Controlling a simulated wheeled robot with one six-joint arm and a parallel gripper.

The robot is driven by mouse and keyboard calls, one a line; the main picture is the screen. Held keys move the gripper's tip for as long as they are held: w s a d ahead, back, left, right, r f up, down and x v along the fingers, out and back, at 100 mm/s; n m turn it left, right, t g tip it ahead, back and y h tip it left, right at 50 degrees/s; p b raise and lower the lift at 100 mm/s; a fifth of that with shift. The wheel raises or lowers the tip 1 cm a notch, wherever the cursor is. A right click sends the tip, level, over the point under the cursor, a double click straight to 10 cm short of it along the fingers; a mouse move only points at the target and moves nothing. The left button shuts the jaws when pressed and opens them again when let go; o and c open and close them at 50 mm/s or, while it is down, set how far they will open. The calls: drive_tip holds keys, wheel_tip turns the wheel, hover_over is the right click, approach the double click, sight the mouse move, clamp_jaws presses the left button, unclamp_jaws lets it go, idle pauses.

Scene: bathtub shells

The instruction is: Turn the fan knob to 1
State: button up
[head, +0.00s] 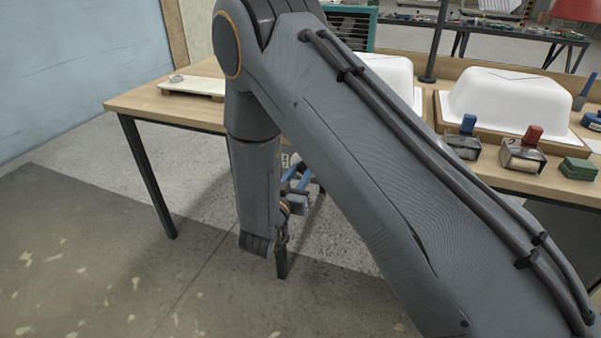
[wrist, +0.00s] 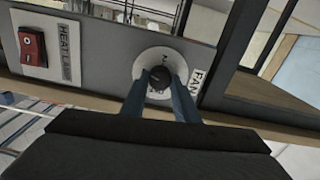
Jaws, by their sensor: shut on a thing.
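The black fan knob (wrist: 157,83) sits on a round white dial (wrist: 148,61) on a grey panel in the wrist view, beside a white label reading FAN (wrist: 196,79). My gripper (wrist: 160,86) has its two blue fingers on either side of the knob, shut on it. The fingers cover parts of the dial, and I cannot read which mark the knob points at. In the head view my gripper (head: 297,190) shows only partly, behind my arm; the knob is hidden there.
A red switch (wrist: 33,45) with a HEAT LAMP label (wrist: 68,52) sits left of the dial on the grey panel. The floor at left is clear.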

drive_tip(key=shift+r+n+p, duration=0.1)
drive_tip(key=shift+n+p, duration=0.6)
drive_tip(key=shift+n, duration=0.3)
drive_tip(key=shift+n+p, duration=0.5)
drive_tip(key=shift+n, duration=0.6)
drive_tip(key=o, duration=1.1)
drive_tip(key=shift+c, duration=0.2)
drive_tip(key=v, duration=0.7)
drive_tip(key=shift+s+a, duration=0.2)
drive_tip(key=shift+s, duration=0.15)
